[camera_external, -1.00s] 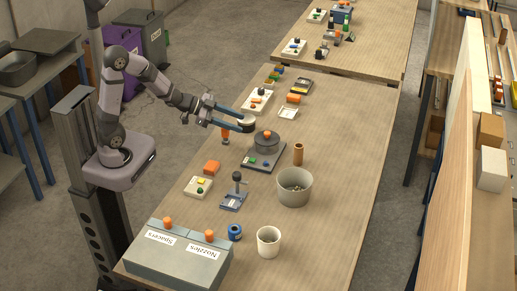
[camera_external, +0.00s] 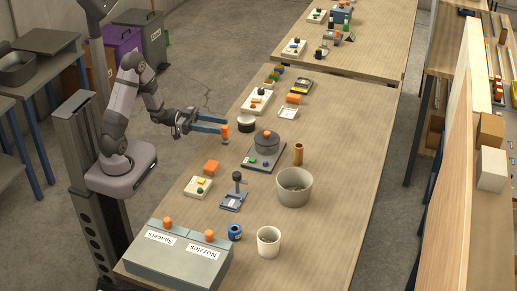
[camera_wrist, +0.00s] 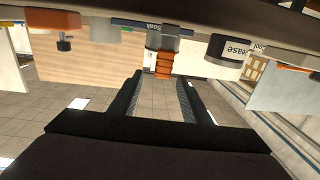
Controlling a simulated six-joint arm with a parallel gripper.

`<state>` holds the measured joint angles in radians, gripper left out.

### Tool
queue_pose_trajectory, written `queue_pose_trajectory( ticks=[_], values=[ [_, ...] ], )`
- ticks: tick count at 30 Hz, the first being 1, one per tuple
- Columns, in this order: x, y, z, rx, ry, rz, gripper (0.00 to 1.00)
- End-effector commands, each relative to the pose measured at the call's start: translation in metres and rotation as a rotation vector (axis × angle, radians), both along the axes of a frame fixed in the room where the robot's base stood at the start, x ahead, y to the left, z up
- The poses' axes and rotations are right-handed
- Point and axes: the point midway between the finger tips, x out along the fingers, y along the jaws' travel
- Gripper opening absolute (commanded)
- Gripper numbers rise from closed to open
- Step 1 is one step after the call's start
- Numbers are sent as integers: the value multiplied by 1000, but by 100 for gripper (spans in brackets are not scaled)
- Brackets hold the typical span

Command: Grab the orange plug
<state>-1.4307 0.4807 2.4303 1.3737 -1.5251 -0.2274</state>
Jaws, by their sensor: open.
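In the wrist view the orange plug (camera_wrist: 163,66) sits on a grey piece labelled "Soak" (camera_wrist: 165,38). My gripper (camera_external: 223,125) is open and roughly level, its two blue fingers reaching right toward the plug. In the wrist view my gripper (camera_wrist: 160,82) has its fingers apart, with the plug ahead of the gap near the fingertips.
A grey device with an orange knob (camera_external: 267,135) is to the right. The table's right side (camera_external: 345,165) is clear.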

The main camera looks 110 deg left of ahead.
Motion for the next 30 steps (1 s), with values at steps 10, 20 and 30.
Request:
queue_pose_trajectory(
  ticks=[10, 20, 30],
  values=[
    [13, 0, -1, 1, 0, -3, 43],
    [25, 2, -2, 1, 0, -1, 43],
    [64, 6, -6, 1, 0, -4, 43]
  ],
)
